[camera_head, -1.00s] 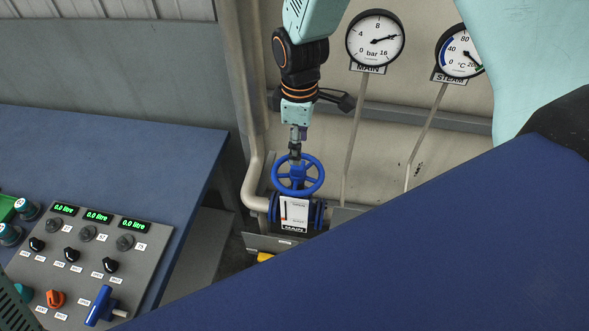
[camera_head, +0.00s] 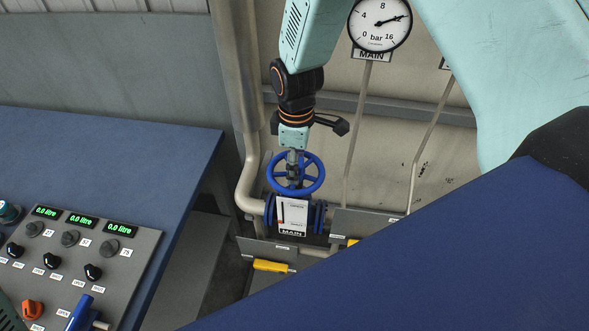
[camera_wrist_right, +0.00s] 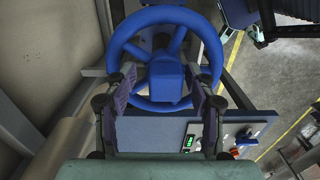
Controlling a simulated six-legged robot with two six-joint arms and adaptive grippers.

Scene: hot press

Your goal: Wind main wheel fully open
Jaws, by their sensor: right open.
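The blue main wheel (camera_head: 296,192) sits on top of the valve with the MAIN plate (camera_head: 293,232), at the middle of the head view. A white card (camera_head: 294,212) with a small red mark is on the valve's front. My right gripper (camera_head: 292,164) reaches down from above to the wheel's hub. In the right wrist view the wheel (camera_wrist_right: 160,14) fills the upper middle. My right gripper (camera_wrist_right: 162,84) is open, with one finger on each side of the square blue hub (camera_wrist_right: 167,80). Contact cannot be told.
The MAIN gauge (camera_head: 380,22) needle points right, between 8 and 16 bar. Yellow handles (camera_head: 270,266) lie below the valve. A control panel (camera_head: 130,262) stands at left on a blue bench (camera_head: 120,150). A large blue surface covers the lower right. A pipe (camera_head: 251,150) runs beside the wheel.

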